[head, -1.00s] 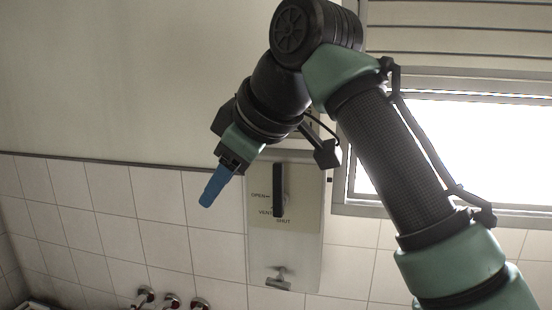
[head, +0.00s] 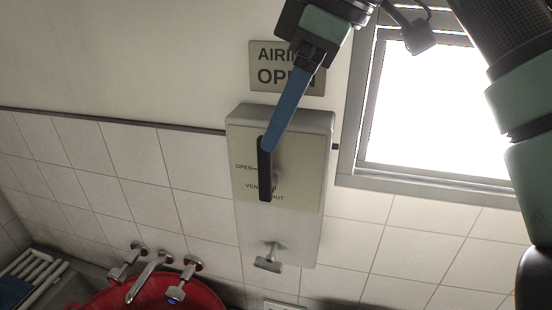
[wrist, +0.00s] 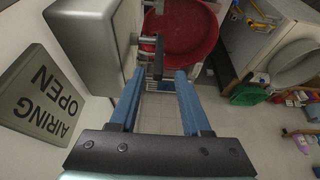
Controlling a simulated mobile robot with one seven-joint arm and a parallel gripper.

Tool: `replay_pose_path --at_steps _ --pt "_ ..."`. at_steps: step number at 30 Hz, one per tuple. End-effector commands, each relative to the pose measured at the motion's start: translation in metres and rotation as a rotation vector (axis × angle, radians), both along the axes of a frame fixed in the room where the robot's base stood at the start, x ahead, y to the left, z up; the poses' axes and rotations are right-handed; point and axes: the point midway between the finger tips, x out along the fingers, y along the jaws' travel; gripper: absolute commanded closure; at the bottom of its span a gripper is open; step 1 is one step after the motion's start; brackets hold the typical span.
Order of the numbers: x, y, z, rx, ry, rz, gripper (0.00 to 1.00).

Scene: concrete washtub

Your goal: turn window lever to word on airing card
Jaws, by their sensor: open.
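The airing card (head: 287,78) on the wall reads "AIRING OPEN" and is partly covered by my gripper in the head view; it also shows at left in the wrist view (wrist: 38,98). Below it, a pale box (head: 240,190) carries the black window lever (head: 265,175) and the marks OPEN, VENT and SHUT. The lever hangs about straight down, its lower end by SHUT. My gripper (head: 268,147) has its blue fingertips over the lever's upper part in the head view. In the wrist view its fingers (wrist: 160,73) are apart, with the dark lever (wrist: 158,58) ahead between them. Contact cannot be told.
A chrome T-shaped handle (head: 268,258) juts from the box's lower part. The bright window (head: 430,120) and its frame stand to the right. Taps (head: 150,275) and a red basin (head: 205,296) lie below left. The tiled wall left of the box is clear.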

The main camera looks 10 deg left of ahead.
Motion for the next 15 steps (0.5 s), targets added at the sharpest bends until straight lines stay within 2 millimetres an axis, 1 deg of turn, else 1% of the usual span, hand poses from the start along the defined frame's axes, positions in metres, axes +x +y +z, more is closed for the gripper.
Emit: replay_pose_path --at_steps 1,9,12,15 --pt "-0.001 0.005 -0.013 0.003 0.002 0.005 0.53" --pt "-0.001 0.024 -0.056 0.0 0.001 0.0 0.53" --pt "0.0 0.028 -0.067 0.0 -0.001 -0.001 0.53" --pt "0.0 0.032 -0.075 0.0 -0.001 -0.001 0.53"
